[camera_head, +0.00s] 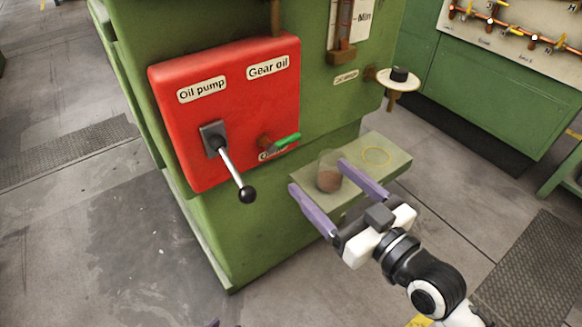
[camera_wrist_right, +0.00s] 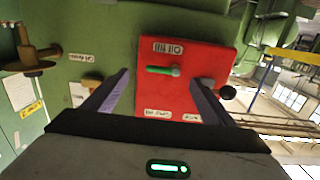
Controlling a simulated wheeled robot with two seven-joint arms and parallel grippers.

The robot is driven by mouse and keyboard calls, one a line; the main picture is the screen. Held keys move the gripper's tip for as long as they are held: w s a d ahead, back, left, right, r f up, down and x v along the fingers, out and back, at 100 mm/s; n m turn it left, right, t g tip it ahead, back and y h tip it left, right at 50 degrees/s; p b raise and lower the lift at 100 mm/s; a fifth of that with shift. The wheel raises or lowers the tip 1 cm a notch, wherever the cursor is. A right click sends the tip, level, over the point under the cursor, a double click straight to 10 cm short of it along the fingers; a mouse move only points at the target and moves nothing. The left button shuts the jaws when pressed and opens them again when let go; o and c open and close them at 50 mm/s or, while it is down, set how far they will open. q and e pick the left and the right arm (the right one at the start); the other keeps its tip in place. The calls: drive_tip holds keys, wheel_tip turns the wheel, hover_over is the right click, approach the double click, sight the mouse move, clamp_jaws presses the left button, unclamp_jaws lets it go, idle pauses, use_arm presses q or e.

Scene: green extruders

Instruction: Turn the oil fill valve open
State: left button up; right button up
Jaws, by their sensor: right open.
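The oil fill valve (camera_head: 287,140) has a green lever handle on a brown stem, low on the right of the red panel (camera_head: 221,115). Its handle slants up to the right in the head view. It also shows in the wrist view (camera_wrist_right: 160,70), with the handle about level. My right gripper (camera_head: 318,175) is open and empty, in front of and below the valve, apart from it. In the wrist view the valve appears between the open fingers (camera_wrist_right: 160,80). Only a small purple tip at the bottom edge of the head view, likely my left gripper (camera_head: 213,323), shows.
A black-knobbed lever (camera_head: 235,173) sticks out of the panel left of the valve.

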sight(287, 143)
drive_tip(key=shift+y, duration=0.3)
drive_tip(key=x, duration=0.3)
drive_tip(key=r+x, duration=0.1)
drive_tip(key=x, duration=0.6)
drive_tip(key=shift+w+a+r, duration=0.2)
drive_tip(key=shift+w+a, duration=0.05)
drive_tip(key=shift+a, duration=0.1)
use_arm(q)
drive_tip(key=shift+w, duration=0.6)
